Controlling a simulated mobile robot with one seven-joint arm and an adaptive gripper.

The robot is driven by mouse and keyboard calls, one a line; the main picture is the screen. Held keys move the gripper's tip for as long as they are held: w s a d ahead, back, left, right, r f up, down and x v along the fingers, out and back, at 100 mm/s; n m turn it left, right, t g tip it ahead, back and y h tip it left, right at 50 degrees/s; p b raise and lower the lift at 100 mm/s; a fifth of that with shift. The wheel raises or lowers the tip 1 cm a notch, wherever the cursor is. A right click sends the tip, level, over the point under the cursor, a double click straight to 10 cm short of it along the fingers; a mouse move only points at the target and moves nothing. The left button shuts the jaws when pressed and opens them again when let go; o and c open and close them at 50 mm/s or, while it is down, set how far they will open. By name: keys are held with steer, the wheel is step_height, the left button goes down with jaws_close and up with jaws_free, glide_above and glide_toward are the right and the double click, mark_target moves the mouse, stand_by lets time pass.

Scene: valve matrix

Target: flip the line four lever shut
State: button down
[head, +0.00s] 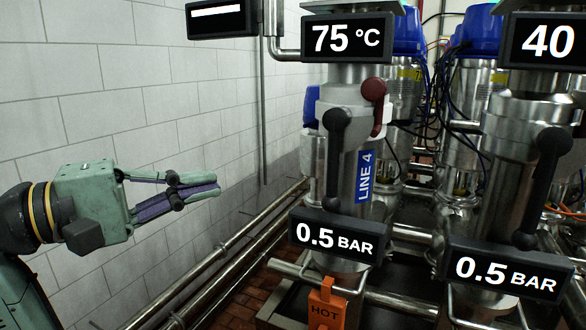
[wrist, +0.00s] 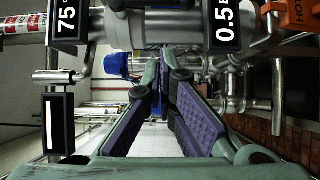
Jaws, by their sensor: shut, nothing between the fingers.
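The line four valve has a black lever (head: 334,160), hanging nearly straight down in front of a steel pipe body, left of the blue LINE 4 label (head: 364,176). Its round pivot end is at the top. My gripper (head: 212,185) is left of the lever, clearly apart from it, with its purple-padded fingers pointing right. The fingers are shut and empty. In the wrist view my gripper (wrist: 163,72) points toward the line four pipework, between the 75 °C display (wrist: 67,20) and the 0.5 BAR display (wrist: 225,25). A dark part at that view's top edge may be the lever.
A second black lever (head: 540,185) hangs on the right-hand valve. An orange HOT tag (head: 326,305) hangs below. Steel pipes (head: 215,262) run low along the white tiled wall. Space around my gripper is clear.

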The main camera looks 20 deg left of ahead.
mark_target(333, 171)
steer(key=shift+d, duration=0.1)
steer(key=s+d+p+x, duration=0.1)
steer(key=p+x, duration=0.3)
steer(key=x, duration=0.8)
steer(key=shift+d, duration=0.75)
